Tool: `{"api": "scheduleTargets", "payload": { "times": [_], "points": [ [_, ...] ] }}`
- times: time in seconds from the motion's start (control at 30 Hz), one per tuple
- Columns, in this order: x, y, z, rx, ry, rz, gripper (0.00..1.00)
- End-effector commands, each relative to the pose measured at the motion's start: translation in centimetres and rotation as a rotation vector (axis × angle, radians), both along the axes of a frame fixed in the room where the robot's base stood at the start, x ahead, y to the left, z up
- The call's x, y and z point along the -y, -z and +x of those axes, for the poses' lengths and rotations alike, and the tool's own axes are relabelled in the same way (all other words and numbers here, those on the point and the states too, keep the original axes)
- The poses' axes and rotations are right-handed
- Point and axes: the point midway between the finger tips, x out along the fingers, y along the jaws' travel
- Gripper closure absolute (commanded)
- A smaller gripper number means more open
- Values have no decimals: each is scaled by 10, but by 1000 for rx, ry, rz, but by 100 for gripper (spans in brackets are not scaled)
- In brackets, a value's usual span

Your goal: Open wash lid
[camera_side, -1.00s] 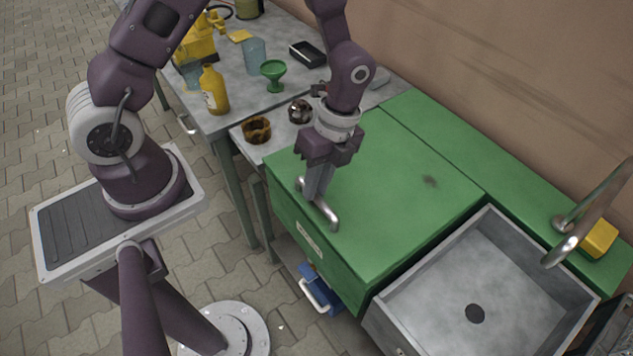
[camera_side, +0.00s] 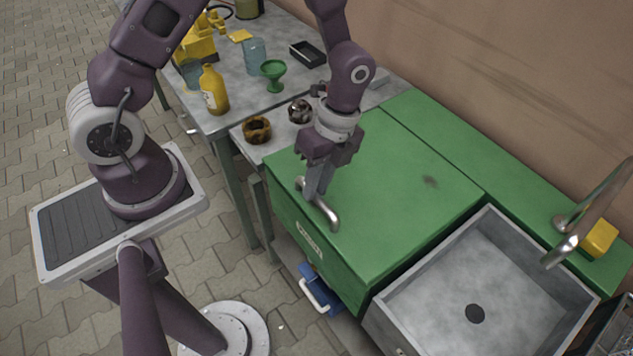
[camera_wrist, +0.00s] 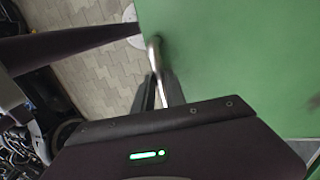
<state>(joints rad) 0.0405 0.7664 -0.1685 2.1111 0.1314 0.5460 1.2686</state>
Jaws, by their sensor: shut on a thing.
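The green wash lid (camera_side: 400,190) lies flat on the green cabinet in the side view, and it fills the right of the wrist view (camera_wrist: 240,60). A curved metal handle (camera_side: 329,214) runs along its near left edge. My gripper (camera_side: 316,194) comes down from above and is shut on the handle. In the wrist view the handle (camera_wrist: 155,55) shows between the two dark fingers (camera_wrist: 159,92). The fingertips are partly hidden behind the handle and the gripper body.
An open grey sink (camera_side: 500,280) with a tap (camera_side: 590,215) adjoins the lid at right. A grey table (camera_side: 225,105) holds a yellow bottle (camera_side: 213,92), a green goblet (camera_side: 273,76) and two ring-shaped parts nearby. A blue item (camera_side: 318,290) sits below the cabinet front. The wall stands behind.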

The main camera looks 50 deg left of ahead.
Motion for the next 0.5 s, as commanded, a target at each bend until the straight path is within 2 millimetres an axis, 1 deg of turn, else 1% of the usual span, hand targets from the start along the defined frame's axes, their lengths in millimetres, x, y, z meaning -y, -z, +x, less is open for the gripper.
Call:
{"api": "scheduleTargets", "payload": {
  "times": [0.17, 0.27, 0.37, 0.47, 0.5],
  "points": [
    [0, -2, 1, 2, 0, -1, 100],
    [0, -8, 3, 3, 0, -1, 100],
    [0, -21, 8, 6, -2, -2, 100],
    [0, -40, 16, 9, -2, -3, 100],
    [0, -50, 21, 10, -3, -2, 100]
  ]
}}
